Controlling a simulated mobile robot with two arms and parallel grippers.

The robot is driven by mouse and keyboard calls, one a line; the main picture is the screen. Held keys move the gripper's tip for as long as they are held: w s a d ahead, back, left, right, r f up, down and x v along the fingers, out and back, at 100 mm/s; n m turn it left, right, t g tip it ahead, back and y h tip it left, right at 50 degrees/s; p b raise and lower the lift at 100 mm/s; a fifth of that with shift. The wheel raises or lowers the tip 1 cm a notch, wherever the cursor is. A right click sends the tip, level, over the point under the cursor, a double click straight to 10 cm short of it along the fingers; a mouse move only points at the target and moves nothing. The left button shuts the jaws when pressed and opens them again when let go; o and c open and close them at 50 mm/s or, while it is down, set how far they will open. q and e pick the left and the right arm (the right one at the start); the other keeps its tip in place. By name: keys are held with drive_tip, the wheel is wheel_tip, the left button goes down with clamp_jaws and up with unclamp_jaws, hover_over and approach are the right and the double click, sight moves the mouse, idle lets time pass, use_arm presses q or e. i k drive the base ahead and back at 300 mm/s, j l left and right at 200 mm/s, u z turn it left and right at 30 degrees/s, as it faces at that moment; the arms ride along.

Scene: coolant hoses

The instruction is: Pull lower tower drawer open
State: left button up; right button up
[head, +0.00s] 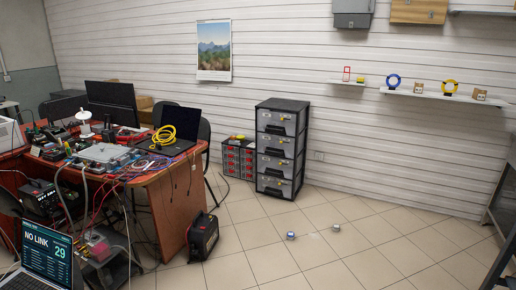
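The tower (264,143) is a tall black drawer unit with several grey-fronted drawers, standing against the back wall right of the desk. Its lowest drawer (270,185) is near the floor and appears shut, though it is too small to be certain. Small yellow marks show on the drawer fronts. Neither of my grippers is in the head view, so their state is hidden.
A cluttered wooden desk (172,205) fills the left, with a black case (203,236) on the floor beside it. A low red-drawered cabinet (238,160) adjoins the tower. Two small objects (291,236) (336,228) lie on the otherwise clear tiles in front.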

sight(273, 168)
drive_tip(key=i, duration=2.65)
